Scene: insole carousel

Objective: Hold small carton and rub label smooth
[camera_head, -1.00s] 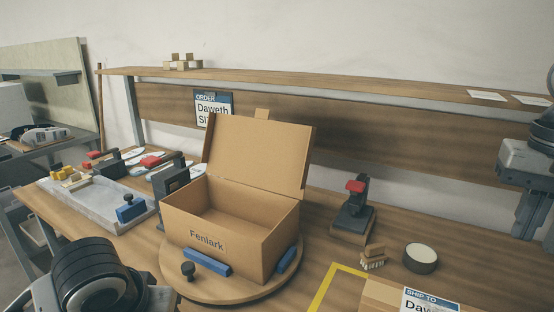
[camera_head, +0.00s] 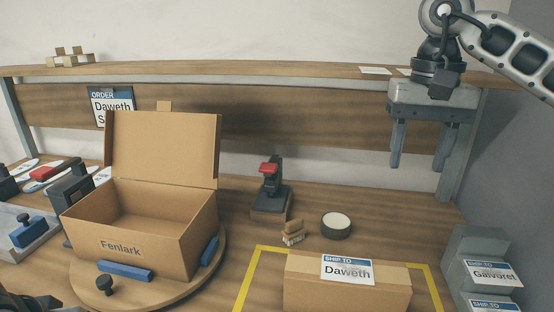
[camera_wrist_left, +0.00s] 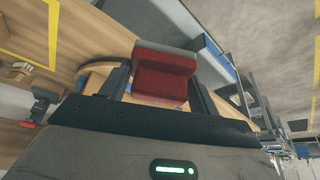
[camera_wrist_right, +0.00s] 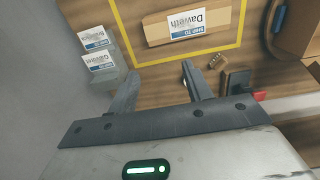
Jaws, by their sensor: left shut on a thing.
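The small carton (camera_head: 305,287) is a closed brown box at the front, inside a yellow tape outline. A white and blue label reading SHIP TO Daweth (camera_head: 347,270) lies on it, a little askew. The carton also shows in the right wrist view (camera_wrist_right: 153,33). My right gripper (camera_head: 418,168) is open and empty, raised above the back right of the bench, apart from the carton. My left gripper (camera_wrist_left: 168,80) is shut on a red block with a grey face (camera_wrist_left: 165,83); in the head view only a dark bit of that arm shows at the lower left corner.
An open Fenlark box (camera_head: 185,255) stands on a round turntable (camera_head: 205,283) at left. An order sheet (camera_head: 112,105) hangs behind.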

